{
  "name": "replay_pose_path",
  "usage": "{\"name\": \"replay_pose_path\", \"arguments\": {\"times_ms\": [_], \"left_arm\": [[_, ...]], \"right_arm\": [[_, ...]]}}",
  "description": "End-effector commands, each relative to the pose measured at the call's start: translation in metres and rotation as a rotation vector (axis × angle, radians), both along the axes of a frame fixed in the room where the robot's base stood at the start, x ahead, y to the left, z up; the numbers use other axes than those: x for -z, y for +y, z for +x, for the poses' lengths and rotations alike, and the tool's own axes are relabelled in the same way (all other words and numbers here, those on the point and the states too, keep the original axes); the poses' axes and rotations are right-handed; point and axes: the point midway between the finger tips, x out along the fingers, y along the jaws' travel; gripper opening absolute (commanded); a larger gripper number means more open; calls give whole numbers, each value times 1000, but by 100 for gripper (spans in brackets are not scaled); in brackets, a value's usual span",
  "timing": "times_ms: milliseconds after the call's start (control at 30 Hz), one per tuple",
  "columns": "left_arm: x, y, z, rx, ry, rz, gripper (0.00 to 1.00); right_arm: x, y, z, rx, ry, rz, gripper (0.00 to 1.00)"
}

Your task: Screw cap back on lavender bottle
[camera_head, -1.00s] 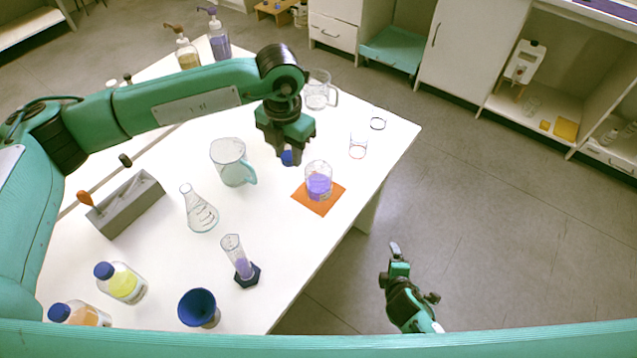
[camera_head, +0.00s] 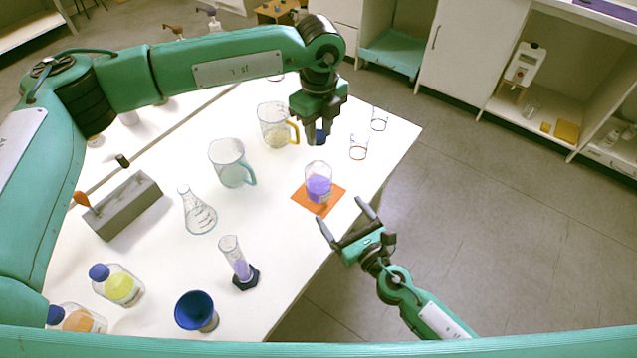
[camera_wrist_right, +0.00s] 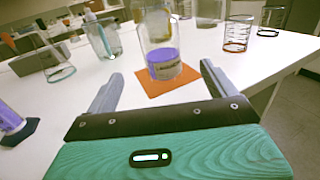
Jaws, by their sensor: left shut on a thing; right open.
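The lavender bottle (camera_head: 318,188) is a clear open-topped glass with purple liquid, upright on an orange mat (camera_head: 328,204) near the table's right edge. The fingers hide part of the cap. My right gripper (camera_head: 344,215) is open and empty at the table edge in front of the bottle, its fingers pointing at it.
Glass beakers (camera_head: 359,148) stand right of the cap. A teal-handled jug (camera_head: 230,165), a yellow-handled jug (camera_head: 276,127), a flask (camera_head: 198,212), a purple cylinder (camera_head: 239,265) and a blue funnel (camera_head: 196,311) stand left. The table between bottle and flask is mostly clear.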

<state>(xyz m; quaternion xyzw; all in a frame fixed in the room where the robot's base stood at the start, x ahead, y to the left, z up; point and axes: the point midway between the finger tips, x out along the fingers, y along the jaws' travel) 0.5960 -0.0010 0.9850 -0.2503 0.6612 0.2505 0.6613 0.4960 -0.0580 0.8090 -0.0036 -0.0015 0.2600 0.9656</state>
Motion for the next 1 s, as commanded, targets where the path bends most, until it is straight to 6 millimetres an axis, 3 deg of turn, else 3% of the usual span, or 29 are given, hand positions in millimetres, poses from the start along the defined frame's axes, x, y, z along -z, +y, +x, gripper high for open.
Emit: {"name": "replay_pose_path", "arguments": {"times_ms": [367, 1000], "left_arm": [[0, 0, 0, 2, 0, 0, 6], [0, 0, 0, 3, 0, 0, 6]], "right_arm": [[0, 4, 8, 3, 3, 6, 88], [0, 54, 96, 4, 4, 7, 88]]}}
